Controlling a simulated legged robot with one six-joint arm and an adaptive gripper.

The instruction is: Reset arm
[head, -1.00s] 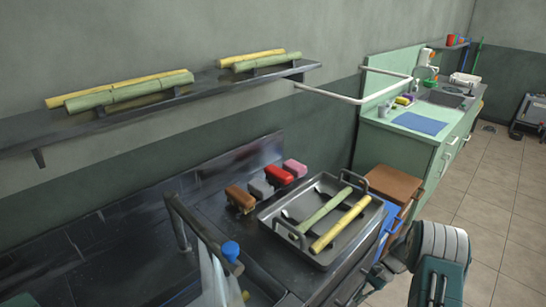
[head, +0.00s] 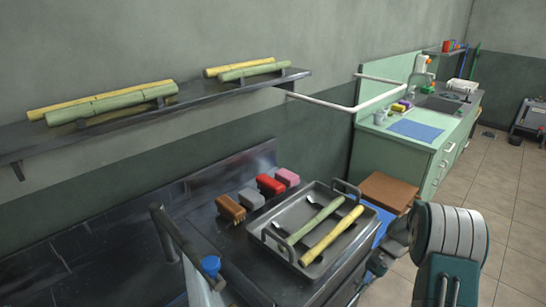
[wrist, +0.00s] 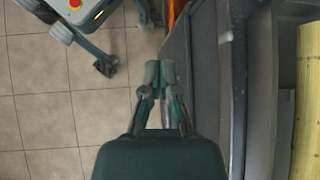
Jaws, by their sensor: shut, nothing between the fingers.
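My gripper (wrist: 159,76) shows in the wrist view with its two fingers together and nothing between them. It points past the side of the dark counter, above the tiled floor. In the head view my arm is at the lower right, and the gripper end (head: 376,264) is partly hidden, low beside the metal tray (head: 352,250). The tray lies on the counter with a green cane piece (head: 308,218) and a yellow cane piece (head: 332,233) in it. A yellow cane (wrist: 307,105) also shows at the wrist view's right edge. The gripper touches none of these.
Brown (head: 230,208), grey (head: 251,197), red (head: 270,184) and pink (head: 287,176) blocks stand left of the tray. A wall shelf (head: 215,88) holds canes. A brown stool (head: 389,189) stands behind the tray. A green sink cabinet (head: 400,163) is farther back.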

